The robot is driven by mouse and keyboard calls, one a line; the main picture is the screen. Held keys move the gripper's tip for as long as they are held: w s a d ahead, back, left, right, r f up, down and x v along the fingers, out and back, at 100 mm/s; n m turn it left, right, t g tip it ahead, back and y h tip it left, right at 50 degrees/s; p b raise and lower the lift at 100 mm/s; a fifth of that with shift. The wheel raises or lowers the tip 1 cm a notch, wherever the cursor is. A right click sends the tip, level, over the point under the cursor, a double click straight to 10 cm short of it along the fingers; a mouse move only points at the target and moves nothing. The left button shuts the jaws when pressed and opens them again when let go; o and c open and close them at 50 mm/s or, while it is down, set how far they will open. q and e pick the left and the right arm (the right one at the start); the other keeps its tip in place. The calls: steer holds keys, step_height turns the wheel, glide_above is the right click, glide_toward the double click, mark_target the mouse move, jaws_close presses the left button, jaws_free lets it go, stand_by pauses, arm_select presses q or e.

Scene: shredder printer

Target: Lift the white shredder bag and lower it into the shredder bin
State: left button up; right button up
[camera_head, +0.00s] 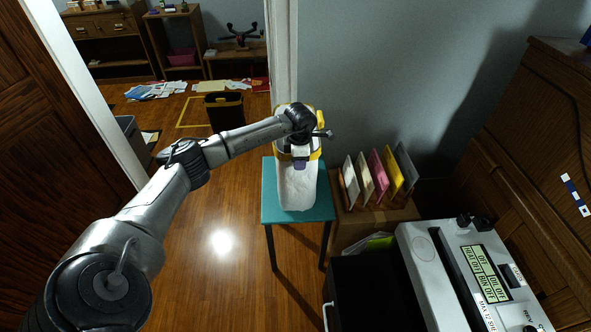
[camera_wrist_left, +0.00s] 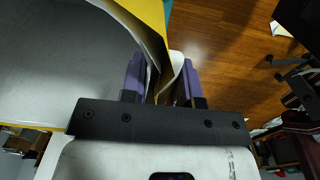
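The white shredder bag (camera_head: 297,185) with a yellow rim (camera_head: 316,150) stands on a small teal table (camera_head: 268,203). My left gripper (camera_head: 300,163) is at the bag's top, pointing down over its near side. In the left wrist view, the purple fingers (camera_wrist_left: 162,85) stand apart on either side of the yellow rim (camera_wrist_left: 150,22) and a white fold of the bag (camera_wrist_left: 177,62); a gap shows beside the fold. A black open bin (camera_head: 365,290) with a white handle, apparently the shredder bin, is pulled out beside the white shredder (camera_head: 440,260). My right gripper is not in view.
A cardboard box (camera_head: 372,222) with a rack of coloured folders (camera_head: 378,175) stands right of the table. A black waste bin (camera_head: 225,112) and scattered papers (camera_head: 155,90) are on the floor behind. The wooden floor left of the table is clear.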

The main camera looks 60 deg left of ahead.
arm_select(q)
jaws_close()
